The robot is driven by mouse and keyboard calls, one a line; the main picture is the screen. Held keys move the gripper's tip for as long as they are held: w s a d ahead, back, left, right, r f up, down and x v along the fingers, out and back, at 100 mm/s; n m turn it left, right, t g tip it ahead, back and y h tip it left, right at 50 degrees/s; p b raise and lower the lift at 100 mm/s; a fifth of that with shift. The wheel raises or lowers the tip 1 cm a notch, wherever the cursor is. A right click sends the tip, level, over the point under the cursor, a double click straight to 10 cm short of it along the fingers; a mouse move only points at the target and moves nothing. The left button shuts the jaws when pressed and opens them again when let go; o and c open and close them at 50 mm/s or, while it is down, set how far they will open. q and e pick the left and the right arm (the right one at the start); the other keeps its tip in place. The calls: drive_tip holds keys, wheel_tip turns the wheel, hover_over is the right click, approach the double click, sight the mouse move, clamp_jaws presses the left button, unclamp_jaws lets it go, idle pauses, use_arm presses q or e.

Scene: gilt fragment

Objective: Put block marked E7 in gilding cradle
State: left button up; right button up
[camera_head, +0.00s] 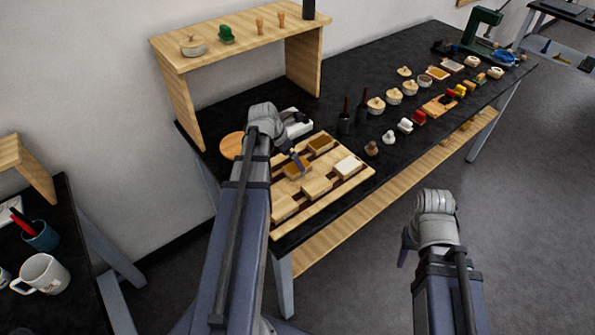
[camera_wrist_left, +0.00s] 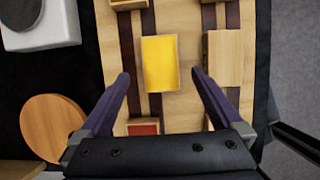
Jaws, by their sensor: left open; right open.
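My left gripper (camera_wrist_left: 161,78) is open, with one finger on each side of a yellow-topped wooden block (camera_wrist_left: 160,50) in the left wrist view; it is not shut on it. The block lies on a light wooden board (camera_head: 344,192) with dark strips, among several other blocks. A plain wooden block (camera_wrist_left: 225,58) is right of it and a red-topped block (camera_wrist_left: 143,128) is nearer the gripper. In the head view a white-topped block (camera_head: 348,166) lies at the board's right. I cannot read an E7 mark or tell which thing is the gilding cradle. My right gripper (camera_head: 405,248) is open and empty over the floor.
A round wooden disc (camera_head: 232,146) and a white device (camera_head: 298,124) lie beside the board. A wooden shelf (camera_head: 235,50) stands behind. Floor at right is clear.

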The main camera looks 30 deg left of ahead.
sight(296, 167)
use_arm(q)
drive_tip(key=shift+b+x, duration=2.5)
drive_tip(key=shift+x, duration=0.1)
drive_tip(key=shift+s, duration=0.1)
drive_tip(key=shift+c, duration=0.2)
drive_tip(key=c, duration=1.5)
drive_tip(key=shift+r, duration=0.1)
drive_tip(key=shift+r, duration=0.1)
wheel_tip(296, 167, up, 10)
drive_tip(key=p, duration=1)
